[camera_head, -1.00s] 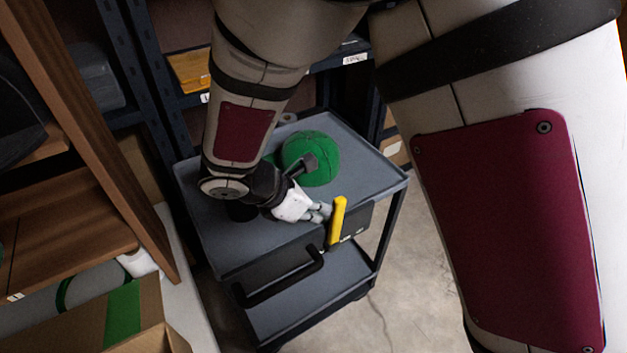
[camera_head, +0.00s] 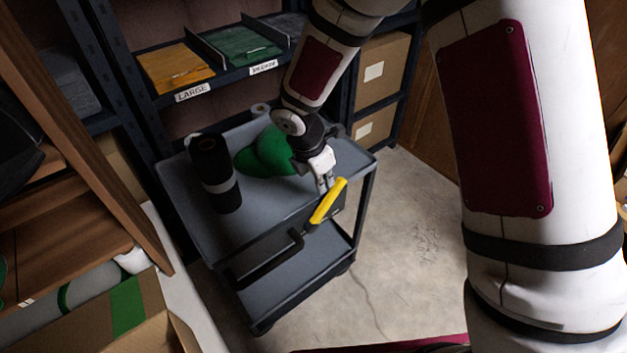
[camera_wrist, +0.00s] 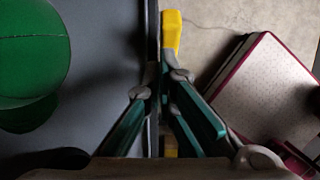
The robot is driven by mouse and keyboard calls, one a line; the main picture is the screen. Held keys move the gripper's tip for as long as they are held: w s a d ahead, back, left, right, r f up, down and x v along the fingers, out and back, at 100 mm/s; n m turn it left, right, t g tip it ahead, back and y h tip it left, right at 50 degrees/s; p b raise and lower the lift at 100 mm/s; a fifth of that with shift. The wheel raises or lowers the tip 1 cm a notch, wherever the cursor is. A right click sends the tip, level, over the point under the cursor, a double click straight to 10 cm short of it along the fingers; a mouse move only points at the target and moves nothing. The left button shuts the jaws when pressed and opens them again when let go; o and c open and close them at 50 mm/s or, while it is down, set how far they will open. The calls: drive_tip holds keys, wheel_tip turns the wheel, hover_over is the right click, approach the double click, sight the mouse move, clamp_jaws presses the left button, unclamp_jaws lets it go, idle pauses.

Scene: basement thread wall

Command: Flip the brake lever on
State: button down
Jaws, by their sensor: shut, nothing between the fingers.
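The brake lever (camera_head: 328,203) is yellow and sits at the near right corner of the grey cart (camera_head: 250,222), beside the black push handle (camera_head: 268,262). It leans up and to the right in the head view. In the wrist view the yellow lever (camera_wrist: 171,32) shows just beyond my fingertips, at the cart's edge. My gripper (camera_head: 325,184) points down right behind the lever, above the cart's corner. Its fingers (camera_wrist: 165,76) are shut with nothing between them. I cannot tell whether they touch the lever. The lever's lower part is mostly hidden in the wrist view.
On the cart's top stand a black roll with a pale band (camera_head: 215,175) and green round items (camera_head: 268,155). Shelves with labelled bins (camera_head: 180,70) are behind. A wooden shelf (camera_head: 75,240) and cardboard box (camera_head: 125,315) are at left. The floor (camera_head: 400,230) right of the cart is clear.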

drive_tip(key=shift+w+d+f, duration=0.2)
drive_tip(key=shift+w+d, duration=0.1)
drive_tip(key=shift+d, duration=0.1)
idle(0.3)
drive_tip(key=p+v, duration=0.2)
drive_tip(key=v, duration=1.1)
drive_tip(key=shift+a+p, duration=0.2)
drive_tip(key=shift+p, duration=0.15)
drive_tip(key=shift+s, duration=0.1)
